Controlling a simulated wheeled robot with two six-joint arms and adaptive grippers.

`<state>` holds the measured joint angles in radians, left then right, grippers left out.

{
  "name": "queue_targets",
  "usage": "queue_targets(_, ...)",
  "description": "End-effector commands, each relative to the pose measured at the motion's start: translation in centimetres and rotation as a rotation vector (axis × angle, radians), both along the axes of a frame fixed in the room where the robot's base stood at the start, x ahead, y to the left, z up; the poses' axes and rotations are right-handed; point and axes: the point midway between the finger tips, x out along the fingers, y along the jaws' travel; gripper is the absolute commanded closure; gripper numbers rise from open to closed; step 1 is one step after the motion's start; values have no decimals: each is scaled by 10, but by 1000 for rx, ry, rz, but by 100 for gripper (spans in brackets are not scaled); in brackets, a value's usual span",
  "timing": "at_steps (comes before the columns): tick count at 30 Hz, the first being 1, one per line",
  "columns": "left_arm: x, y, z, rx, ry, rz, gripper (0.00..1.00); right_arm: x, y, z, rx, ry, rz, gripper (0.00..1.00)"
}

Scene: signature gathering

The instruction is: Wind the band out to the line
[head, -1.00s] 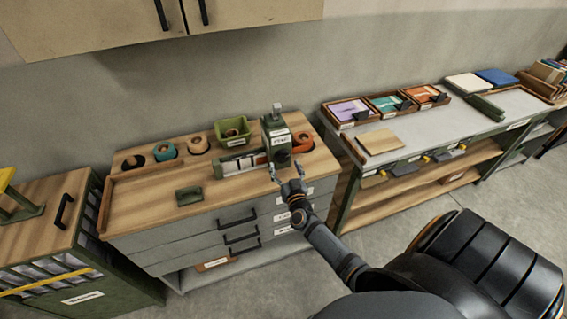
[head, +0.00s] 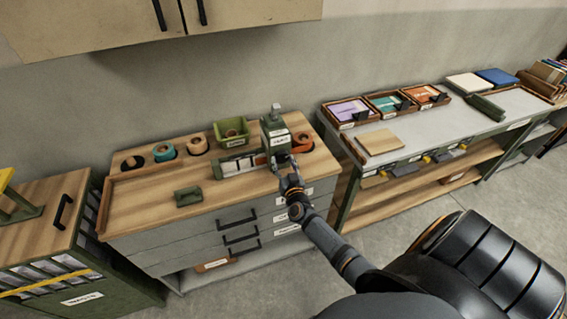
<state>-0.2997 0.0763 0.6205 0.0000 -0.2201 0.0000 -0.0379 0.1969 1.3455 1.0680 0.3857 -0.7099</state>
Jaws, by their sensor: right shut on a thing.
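A green device (head: 274,128) with white labels and a grey top stands upright at the right of the wooden worktop. A low strip with white and dark parts (head: 238,164) runs left from its base. A small reddish patch (head: 260,159) shows beside the base; I cannot tell whether it is the band. No line can be made out at this size. My right gripper (head: 285,164) is shut on the dark knob at the device's front; its fingers mostly hide the knob. My left gripper is not in view.
A small green block (head: 188,196) lies at the front. A grey bench (head: 430,125) with trays stands right.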

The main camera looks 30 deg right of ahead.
Motion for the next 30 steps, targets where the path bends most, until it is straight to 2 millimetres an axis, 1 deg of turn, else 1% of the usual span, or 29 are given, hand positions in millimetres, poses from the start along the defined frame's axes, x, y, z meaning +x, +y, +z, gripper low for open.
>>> queue_targets(4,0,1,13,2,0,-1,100,0,0,4,132,-30,0,80)
queue_targets(6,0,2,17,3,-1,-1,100,0,0,4,213,-50,-1,80)
queue_targets(10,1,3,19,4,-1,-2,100,0,1,3,316,-75,1,80)
queue_targets(20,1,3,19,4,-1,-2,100,0,0,1,339,-81,0,80)
queue_targets(21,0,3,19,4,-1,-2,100,0,0,1,339,-82,0,43)
queue_targets(25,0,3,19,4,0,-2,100,0,1,1,338,-82,0,25)
queue_targets(30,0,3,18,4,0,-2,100,0,0,1,338,-81,0,25)
